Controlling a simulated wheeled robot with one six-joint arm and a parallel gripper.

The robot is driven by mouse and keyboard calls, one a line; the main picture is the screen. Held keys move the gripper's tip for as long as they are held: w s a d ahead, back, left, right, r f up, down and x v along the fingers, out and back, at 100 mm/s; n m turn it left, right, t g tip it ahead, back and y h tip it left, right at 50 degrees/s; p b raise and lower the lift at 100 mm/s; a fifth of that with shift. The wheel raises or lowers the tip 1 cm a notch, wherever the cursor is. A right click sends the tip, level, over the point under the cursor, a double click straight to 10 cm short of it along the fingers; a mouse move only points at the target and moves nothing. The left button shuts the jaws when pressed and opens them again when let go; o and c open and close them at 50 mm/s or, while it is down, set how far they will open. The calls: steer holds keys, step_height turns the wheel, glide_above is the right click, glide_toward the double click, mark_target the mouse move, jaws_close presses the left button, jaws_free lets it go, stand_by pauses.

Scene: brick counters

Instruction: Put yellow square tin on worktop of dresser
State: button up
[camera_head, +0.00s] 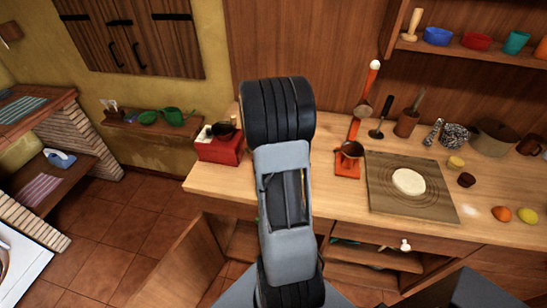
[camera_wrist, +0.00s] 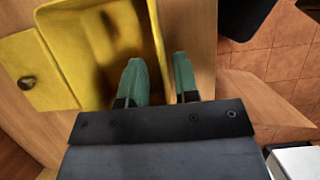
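The yellow square tin (camera_wrist: 88,14) shows in the wrist view, open and with a shaded inside, with wood around it. My gripper (camera_wrist: 157,72) has two green fingertips, held apart. The left finger overlaps the tin's inside and the right one is beyond its right wall, so they straddle that wall. A gap shows between the fingers; I see no clear contact. In the head view the tin and my fingers are hidden, and my arm crosses the middle. The dresser's worktop (camera_head: 482,203) is light wood.
A yellow flat piece with a dark knob (camera_wrist: 27,83) lies left of the tin. On the worktop are a red box (camera_head: 219,150), a red grinder or scale (camera_head: 347,168), a board with dough (camera_head: 409,182) and several utensils. A door of the dresser (camera_head: 178,265) stands open.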

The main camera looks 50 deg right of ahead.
steer(key=v, duration=1)
steer(key=s+a+r+m+t, duration=0.1)
steer(key=a+r+m+t, duration=0.1)
steer(key=a, duration=0.6)
steer(key=s+a+r+m+t+y, duration=0.1)
steer(key=s+a+m+t, duration=0.1)
steer(key=a, duration=0.6)
steer(key=s+a+r+m+t+y, duration=0.1)
steer(key=a+t, duration=0.3)
steer(key=a, duration=0.4)
steer(key=shift+s+r+m+b, duration=0.45)
steer(key=shift+s+r+m, duration=0.25)
steer(key=shift+r, duration=0.15)
